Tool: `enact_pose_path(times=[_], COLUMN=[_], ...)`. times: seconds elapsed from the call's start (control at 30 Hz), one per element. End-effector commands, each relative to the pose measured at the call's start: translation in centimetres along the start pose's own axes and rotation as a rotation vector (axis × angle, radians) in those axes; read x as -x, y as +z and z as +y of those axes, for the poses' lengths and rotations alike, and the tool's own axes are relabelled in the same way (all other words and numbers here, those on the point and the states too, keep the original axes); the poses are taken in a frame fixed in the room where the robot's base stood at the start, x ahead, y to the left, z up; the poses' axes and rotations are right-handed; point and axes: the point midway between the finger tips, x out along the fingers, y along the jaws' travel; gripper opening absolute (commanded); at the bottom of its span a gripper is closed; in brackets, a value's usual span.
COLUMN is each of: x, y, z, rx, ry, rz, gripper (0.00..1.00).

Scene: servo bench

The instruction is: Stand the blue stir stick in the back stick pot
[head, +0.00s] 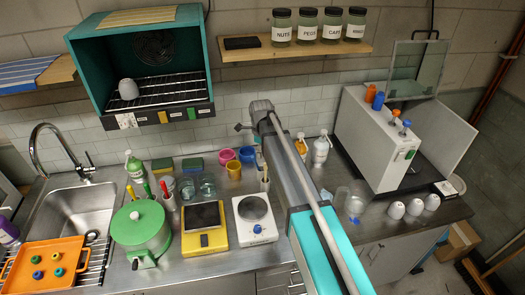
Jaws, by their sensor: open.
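My gripper (241,127) shows small and dark at the far end of my arm, left of the wrist, in front of the tiled wall above the bench. It looks open and empty; its fingers are hard to make out. A pale stick pot (171,204) with a red stick (165,188) stands behind the yellow scale. Another pale pot (265,185) with a stick in it stands farther right, close beside my arm. I cannot make out the blue stir stick for certain; my arm covers part of the bench.
A green round pot (140,226), a yellow scale (204,240) and a white hotplate (255,220) fill the front bench. An orange tray (22,285) lies by the sink (75,208). A teal oven (106,45) and a jar shelf (335,49) hang above. White cups stand right.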

Motion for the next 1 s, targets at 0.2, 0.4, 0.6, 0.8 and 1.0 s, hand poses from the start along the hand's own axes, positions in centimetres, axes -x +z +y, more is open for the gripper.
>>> enact_pose_path(times=[0.2, 0.4, 0.6, 0.8, 1.0], x=[2.2, 3.9, 5.5, 7.1, 8.8], y=[0.0, 0.0, 0.0, 0.1, 0.1], z=[0.0, 0.0, 0.0, 0.0, 0.0], rx=[0.0, 0.0, 0.001, 0.001, 0.001], ry=[0.0, 0.0, 0.0, 0.0, 0.0], rz=[0.0, 0.0, 0.0, 0.0, 0.0], gripper=[0.57, 0.57, 0.57, 0.57, 0.57])
